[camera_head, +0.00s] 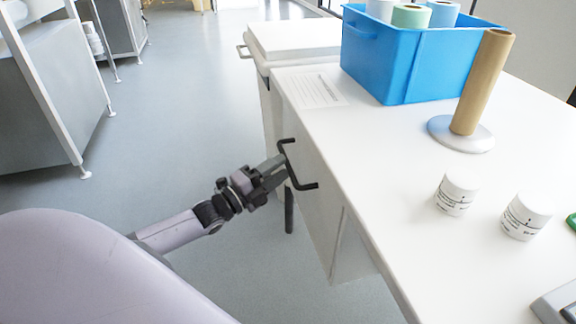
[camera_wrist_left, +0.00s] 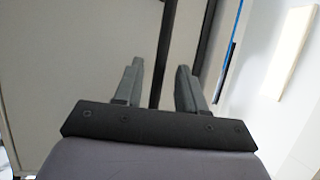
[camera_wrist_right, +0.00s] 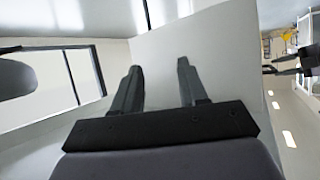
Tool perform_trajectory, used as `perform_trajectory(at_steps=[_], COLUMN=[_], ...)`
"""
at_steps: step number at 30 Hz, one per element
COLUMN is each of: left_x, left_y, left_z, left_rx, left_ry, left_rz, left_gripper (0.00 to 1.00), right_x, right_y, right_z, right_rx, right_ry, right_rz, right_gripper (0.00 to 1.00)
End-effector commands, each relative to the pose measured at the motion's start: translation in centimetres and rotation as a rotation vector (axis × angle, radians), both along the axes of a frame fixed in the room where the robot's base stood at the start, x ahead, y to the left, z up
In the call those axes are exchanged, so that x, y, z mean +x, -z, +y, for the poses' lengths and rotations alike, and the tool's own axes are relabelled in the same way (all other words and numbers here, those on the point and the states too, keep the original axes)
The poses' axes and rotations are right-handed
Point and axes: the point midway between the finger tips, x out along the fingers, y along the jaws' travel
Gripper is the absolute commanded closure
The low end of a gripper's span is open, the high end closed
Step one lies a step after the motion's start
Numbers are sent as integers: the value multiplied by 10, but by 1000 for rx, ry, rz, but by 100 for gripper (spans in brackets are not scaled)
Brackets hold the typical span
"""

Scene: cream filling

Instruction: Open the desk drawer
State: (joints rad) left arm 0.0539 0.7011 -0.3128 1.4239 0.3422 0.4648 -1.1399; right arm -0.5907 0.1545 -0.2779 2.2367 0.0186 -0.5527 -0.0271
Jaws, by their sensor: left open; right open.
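The white desk (camera_head: 400,200) stands on the right of the head view. A black bar handle (camera_head: 304,186) sticks out from its drawer front (camera_head: 325,215). The drawer looks shut. My left gripper (camera_head: 281,168) is at the handle with its fingers pointing at the drawer front. In the left wrist view, the open fingers (camera_wrist_left: 160,68) lie on either side of the dark handle bar (camera_wrist_left: 165,40); I cannot tell whether they touch it. My right gripper (camera_wrist_right: 160,72) shows only in its own wrist view, open, with nothing between its fingers.
A blue bin (camera_head: 400,65) with rolls stands on the desk. Beside it are a cardboard tube on a round base (camera_head: 482,85) and two white jars (camera_head: 455,195) (camera_head: 527,216). Clear grey floor (camera_head: 190,110) lies left of the desk.

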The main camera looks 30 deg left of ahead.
Motion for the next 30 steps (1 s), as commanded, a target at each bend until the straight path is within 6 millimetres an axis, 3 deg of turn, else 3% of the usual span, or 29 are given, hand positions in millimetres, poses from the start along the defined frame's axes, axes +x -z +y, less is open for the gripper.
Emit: perform_trajectory(at_steps=[9, 20, 24, 30], left_x=[27, 29, 29, 29], left_y=[-4, -5, -5, -6], left_z=[-8, -10, -10, -9], left_rx=[-1, -1, -1, -1], left_ry=[0, 0, 0, 0], left_rz=[-1, 0, 0, 0], left_gripper=[60, 60, 100, 100], right_x=[2, 2, 2, 2], right_y=[2, 2, 2, 1], right_z=[5, 6, 6, 6], right_rx=[25, 31, 31, 30], right_ry=[-7, -8, -8, -9], right_rz=[-4, -2, -2, -4], right_gripper=[57, 57, 57, 57])
